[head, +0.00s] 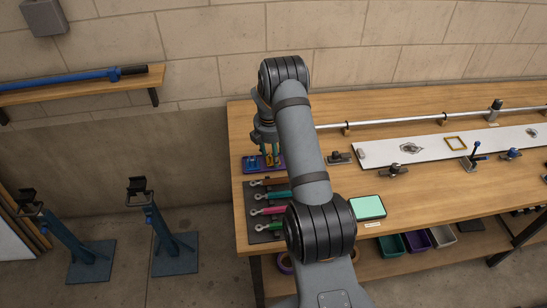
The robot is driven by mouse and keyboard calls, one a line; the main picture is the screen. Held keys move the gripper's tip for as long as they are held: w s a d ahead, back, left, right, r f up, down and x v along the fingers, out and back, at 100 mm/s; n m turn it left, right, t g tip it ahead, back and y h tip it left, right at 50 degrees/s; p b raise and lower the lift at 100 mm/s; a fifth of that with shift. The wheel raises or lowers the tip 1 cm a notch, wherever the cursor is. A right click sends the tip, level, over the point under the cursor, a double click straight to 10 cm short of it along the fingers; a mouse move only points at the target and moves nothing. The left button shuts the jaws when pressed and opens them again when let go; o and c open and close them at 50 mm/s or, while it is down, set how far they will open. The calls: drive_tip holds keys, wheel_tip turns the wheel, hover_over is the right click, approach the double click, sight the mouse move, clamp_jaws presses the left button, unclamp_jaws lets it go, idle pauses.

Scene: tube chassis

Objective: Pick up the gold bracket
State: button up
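My gripper (271,152) points down at the left end of the workbench, over a small purple and blue tray (250,163). Its fingers are small in the picture, and I cannot tell whether they are open or shut. A small gold-orange piece (267,159) shows at the fingertips. I cannot tell whether it is held or lies in the tray, or whether it is the gold bracket. A gold square frame (447,145) lies on the long white panel farther right, well away from my gripper.
A mint-green pad (368,207), clamps (393,170) and a long metal tube (400,120) are to the right. Bare wood lies left of the tray.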

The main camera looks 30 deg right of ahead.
drive_tip(key=shift+a, duration=0.1)
drive_tip(key=shift+c, duration=0.5)
clamp_jaws()
